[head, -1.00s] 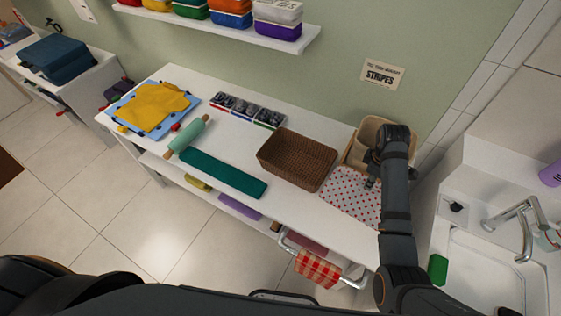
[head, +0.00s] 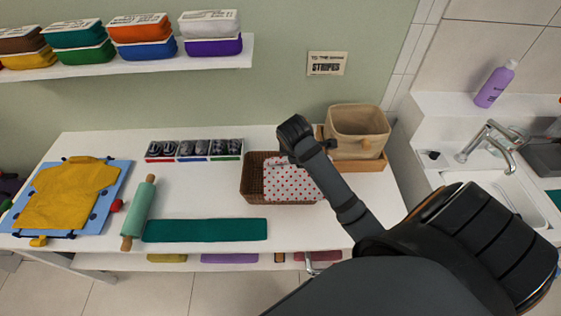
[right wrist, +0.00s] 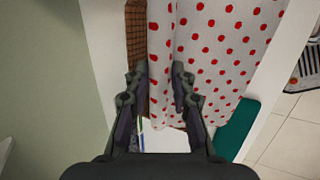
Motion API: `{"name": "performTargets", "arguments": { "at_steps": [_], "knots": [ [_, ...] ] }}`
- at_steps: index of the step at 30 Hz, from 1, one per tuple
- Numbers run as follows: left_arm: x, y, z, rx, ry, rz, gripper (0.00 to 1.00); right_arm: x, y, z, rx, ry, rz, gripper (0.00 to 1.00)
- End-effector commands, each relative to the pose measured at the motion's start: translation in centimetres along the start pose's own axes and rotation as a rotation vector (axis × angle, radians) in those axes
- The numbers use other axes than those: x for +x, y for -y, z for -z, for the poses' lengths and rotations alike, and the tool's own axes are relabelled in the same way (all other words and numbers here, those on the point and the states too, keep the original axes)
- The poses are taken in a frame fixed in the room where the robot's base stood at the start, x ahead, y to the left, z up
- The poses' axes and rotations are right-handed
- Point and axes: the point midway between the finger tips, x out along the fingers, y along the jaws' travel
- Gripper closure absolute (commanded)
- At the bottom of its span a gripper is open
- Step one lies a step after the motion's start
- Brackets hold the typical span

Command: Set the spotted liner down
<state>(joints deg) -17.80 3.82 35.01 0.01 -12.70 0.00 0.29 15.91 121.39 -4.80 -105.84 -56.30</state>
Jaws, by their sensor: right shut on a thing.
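The spotted liner (head: 290,183), white cloth with red dots, is over the brown woven basket (head: 252,183) on the white table and covers its middle and right part in the head view. My right gripper (head: 290,159) is shut on the liner's far edge. In the right wrist view the liner (right wrist: 225,50) hangs from between the fingertips (right wrist: 160,78), with a strip of the basket (right wrist: 136,35) beside it. Whether the liner touches the basket floor cannot be told. My left gripper is out of view.
A tan bin (head: 358,125) stands on a wooden tray right of the basket. A teal folded cloth (head: 205,230), a rolling pin (head: 140,210) and a yellow shirt (head: 65,195) lie to the left. Small divided boxes (head: 195,149) sit behind. A sink (head: 500,195) is at the right.

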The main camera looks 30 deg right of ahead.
Motion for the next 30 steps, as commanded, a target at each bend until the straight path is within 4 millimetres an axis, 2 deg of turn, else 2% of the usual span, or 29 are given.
{"name": "performTargets", "arguments": {
  "at_steps": [1, 5, 10, 15, 23, 26, 30],
  "knots": [
    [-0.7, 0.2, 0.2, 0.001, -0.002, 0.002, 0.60, 0.6, -1.0, 0.8, 0.003, -0.002, 0.004, 1.00],
    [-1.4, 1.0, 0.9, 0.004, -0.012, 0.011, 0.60, 2.8, -3.0, 2.5, 0.001, -0.001, 0.002, 1.00],
    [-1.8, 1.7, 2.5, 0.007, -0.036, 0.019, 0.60, 6.2, -3.6, 4.0, -0.001, 0.000, 0.003, 1.00],
    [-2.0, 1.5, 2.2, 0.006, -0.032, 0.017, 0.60, 8.7, -4.2, 5.2, 0.000, 0.000, 0.000, 1.00],
    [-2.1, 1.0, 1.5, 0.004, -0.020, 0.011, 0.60, 9.9, -4.4, 5.7, 0.000, -0.001, 0.001, 1.00],
    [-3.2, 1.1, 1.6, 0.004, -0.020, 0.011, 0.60, 11.1, -3.7, 5.9, -0.001, 0.000, 0.005, 1.00],
    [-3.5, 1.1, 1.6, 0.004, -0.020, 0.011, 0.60, 12.5, -3.2, 6.1, -0.001, -0.001, 0.001, 1.00]
  ]
}}
